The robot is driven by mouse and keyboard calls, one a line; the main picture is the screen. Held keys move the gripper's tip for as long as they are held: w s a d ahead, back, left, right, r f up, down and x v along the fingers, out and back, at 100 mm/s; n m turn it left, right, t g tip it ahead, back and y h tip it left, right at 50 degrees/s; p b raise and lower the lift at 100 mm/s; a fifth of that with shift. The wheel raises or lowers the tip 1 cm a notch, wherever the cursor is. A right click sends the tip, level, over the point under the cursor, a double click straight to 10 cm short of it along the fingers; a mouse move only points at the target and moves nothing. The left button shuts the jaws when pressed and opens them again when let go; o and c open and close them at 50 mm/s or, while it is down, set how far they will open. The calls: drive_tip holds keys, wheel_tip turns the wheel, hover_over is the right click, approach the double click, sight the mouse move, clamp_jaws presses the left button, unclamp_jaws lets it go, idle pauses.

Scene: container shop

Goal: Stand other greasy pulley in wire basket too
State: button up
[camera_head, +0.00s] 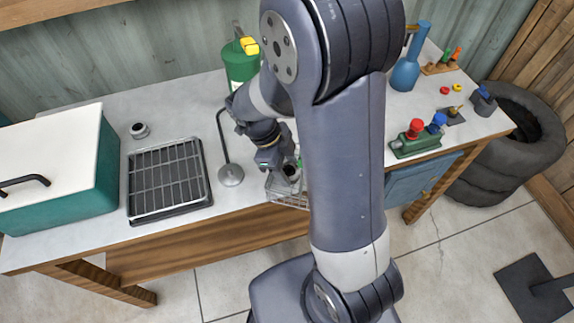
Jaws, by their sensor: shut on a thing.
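The wire basket (287,198) stands at the front edge of the bench, partly hidden behind my arm. My gripper (288,172) points down at the basket and is shut on a small dark round thing, which looks like a greasy pulley (291,173). The fingertips and most of the held thing are hard to make out, and I cannot tell whether it touches the basket. What else lies in the basket is hidden by my arm.
A black tray with a grid (168,216), a small round grey piece (139,130), a teal box with a white lid (92,165) and a hooked stand (231,176) are left of the basket. A green can (240,70) stands behind. Right are a blue bottle (405,72) and green block (416,145).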

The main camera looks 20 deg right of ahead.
drive_tip(key=shift+f, duration=0.1)
drive_tip(key=o, duration=1.1)
drive_tip(key=shift+r, duration=0.25)
drive_tip(key=v, duration=1.1)
drive_tip(key=shift+a+r, duration=0.15)
drive_tip(key=shift+r, duration=0.25)
